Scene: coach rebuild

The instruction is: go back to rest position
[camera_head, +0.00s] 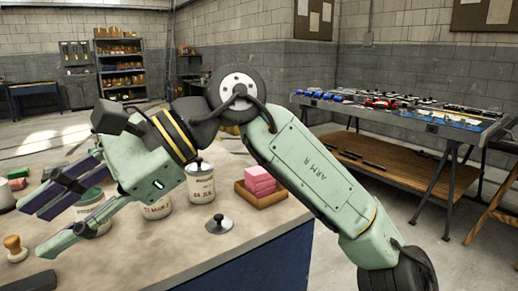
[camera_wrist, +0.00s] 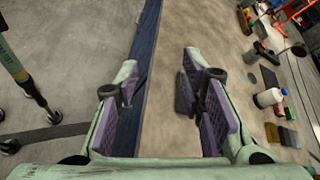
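My gripper (camera_head: 38,230) is at the left of the head view, above the workbench (camera_head: 150,255), with its purple-padded fingers pointing down and left. The wrist view shows my gripper (camera_wrist: 158,85) with its fingers spread apart and nothing between them. My arm is bent, with its elbow high in the middle of the head view. A lettered jar with a greenish top (camera_head: 88,197) shows behind the fingers, partly hidden.
Two lettered canisters (camera_head: 201,188) (camera_head: 158,208), a loose lid (camera_head: 219,226) and a wooden tray (camera_head: 270,199) of pink blocks stand on the bench. A wooden-handled stamp (camera_head: 14,246) is at left. A parts table (camera_head: 400,112) stands right, with open floor between.

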